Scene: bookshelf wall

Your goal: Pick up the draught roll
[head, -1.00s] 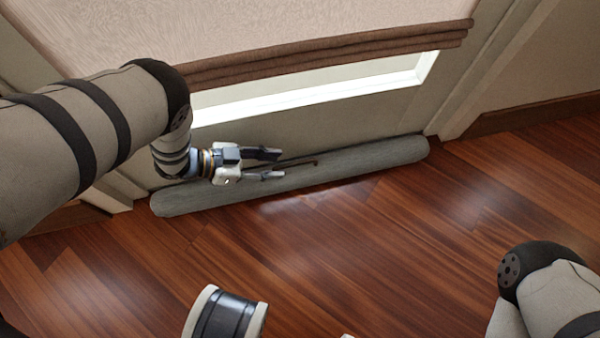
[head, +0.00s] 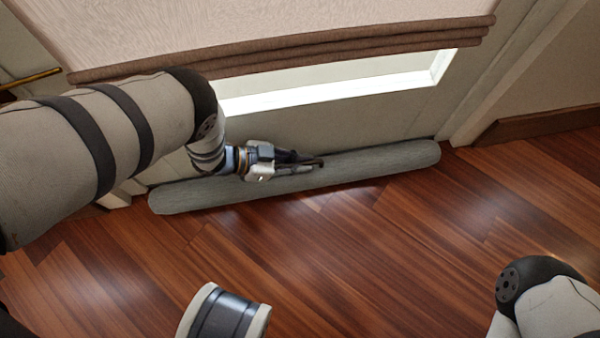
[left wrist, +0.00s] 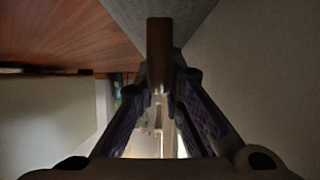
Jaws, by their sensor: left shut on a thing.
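The draught roll (head: 390,160) is a long grey fabric roll lying along the foot of a pale door. A dark brown strap or handle on it shows at my left gripper's fingertips. My left gripper (head: 304,163) is over the middle of the roll, its fingers shut on this strap. In the left wrist view the brown strap (left wrist: 159,50) stands between the fingers, with the grey roll (left wrist: 190,12) behind it. The fingers hide part of the strap. My right gripper is out of view; only part of my right arm shows at the lower right.
The door (head: 380,125) rises right behind the roll, with a bright glass pane and a folded brown blind (head: 300,52) above. A door frame and dark skirting (head: 550,122) stand at the right. The wooden floor (head: 380,260) in front is clear.

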